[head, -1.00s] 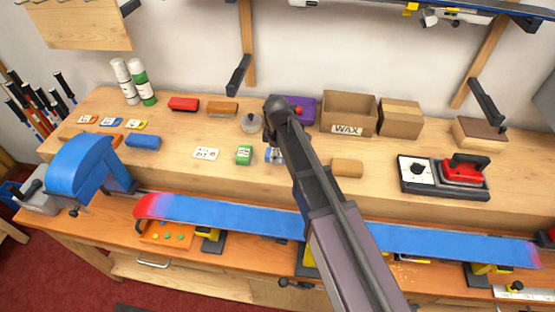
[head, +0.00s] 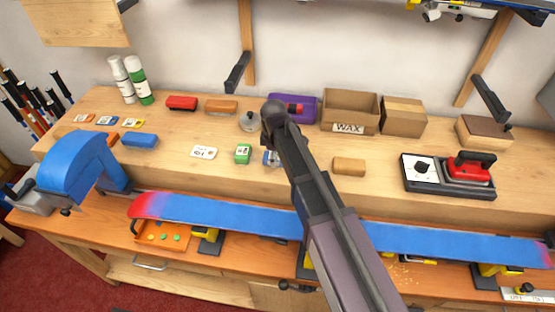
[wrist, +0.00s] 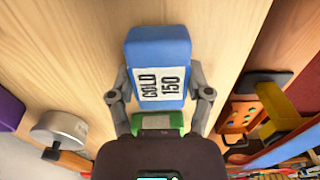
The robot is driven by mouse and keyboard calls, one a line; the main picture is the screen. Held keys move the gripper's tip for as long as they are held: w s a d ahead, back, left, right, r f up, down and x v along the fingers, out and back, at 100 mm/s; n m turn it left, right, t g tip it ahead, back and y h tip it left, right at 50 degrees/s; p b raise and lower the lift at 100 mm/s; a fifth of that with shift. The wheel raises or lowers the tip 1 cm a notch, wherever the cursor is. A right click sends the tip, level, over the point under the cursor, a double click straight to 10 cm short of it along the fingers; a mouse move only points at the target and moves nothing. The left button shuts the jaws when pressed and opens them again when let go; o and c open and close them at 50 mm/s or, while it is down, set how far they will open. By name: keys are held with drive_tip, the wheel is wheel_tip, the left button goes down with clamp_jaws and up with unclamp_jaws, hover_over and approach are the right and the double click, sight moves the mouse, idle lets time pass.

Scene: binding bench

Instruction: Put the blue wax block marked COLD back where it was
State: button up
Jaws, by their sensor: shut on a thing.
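The blue wax block (wrist: 158,48) fills the middle of the wrist view, with a white label that reads COLD 150. My gripper (wrist: 159,78) is shut on it, one finger against each side. I cannot tell whether the held block touches the bench.
A white card (head: 204,152) lies left of the green block, with bare wood around it. Left stand a blue block (head: 140,140) and several small cards. A tan block (head: 349,166) is right of my arm. A round tin (head: 250,122) and WAX box (head: 349,110) stand behind.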

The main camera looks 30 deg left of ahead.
drive_tip(key=shift+f, duration=0.1)
drive_tip(key=o, duration=1)
drive_tip(key=shift+r, duration=0.2)
wheel_tip(320, 180, up, 12)
drive_tip(key=p, duration=1.2)
drive_tip(key=shift+f, duration=0.1)
idle(0.6)
